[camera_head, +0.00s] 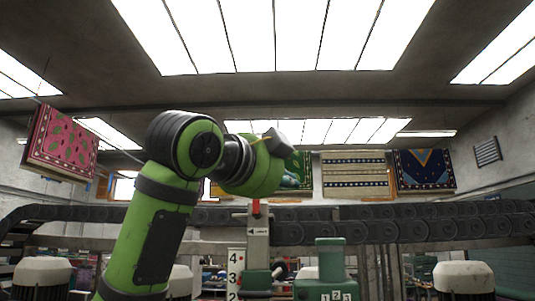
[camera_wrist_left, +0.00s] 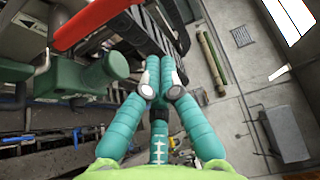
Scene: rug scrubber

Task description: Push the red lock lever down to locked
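The red lock lever (camera_head: 256,207) stands up from the top of a grey upright plate (camera_head: 258,238) in the head view. In the left wrist view the lever (camera_wrist_left: 92,22) is a long red bar at the upper left. My left gripper (camera_head: 291,181) is mostly hidden behind my green wrist, above and to the right of the lever. In the left wrist view its teal fingers (camera_wrist_left: 164,62) converge close together, with nothing visible between them. It appears apart from the lever, which lies to the left of the fingers there. My right gripper is not in view.
A green machine block (camera_head: 331,258) with number markings stands right of the plate, and a 4-3-2 number scale (camera_head: 234,272) left of it. A dark roller chain conveyor (camera_head: 430,226) runs behind. Patterned rugs (camera_head: 357,175) hang at the back. The air above the machine's right side is free.

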